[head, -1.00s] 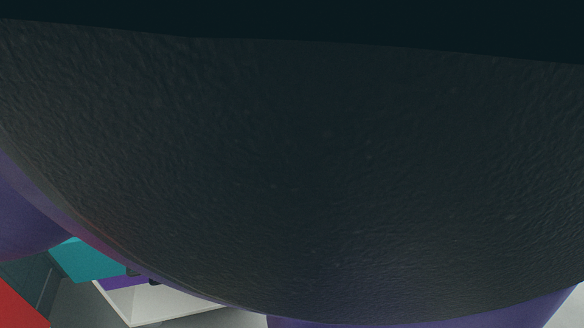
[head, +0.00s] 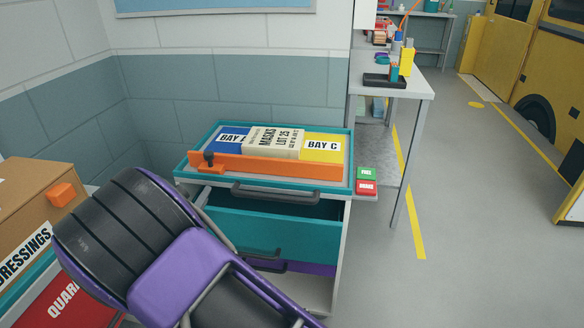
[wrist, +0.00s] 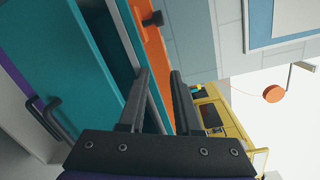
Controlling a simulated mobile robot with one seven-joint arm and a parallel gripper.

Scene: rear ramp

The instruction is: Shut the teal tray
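The teal tray (head: 257,232) is a drawer in the cabinet. It appears pulled out, with its dark inside showing above its front panel in the head view. A dark bar handle (head: 260,263) sits low by its front, partly hidden by my arm. In the wrist view the teal front (wrist: 55,50) fills the left side, with a handle (wrist: 45,118) at lower left. My gripper (wrist: 162,75) is open, its two dark fingers apart with nothing seen held between them. It points past the tray's upper edge toward the cabinet top. My arm hides the gripper in the head view.
The teal-rimmed cabinet top (head: 351,160) holds blue, cream and yellow labelled blocks behind an orange bar (head: 265,166). A dark handle (head: 290,193) juts below it. A purple drawer (head: 310,269) lies beneath. A brown box (head: 30,190) stands left. The floor (head: 470,240) at right is clear.

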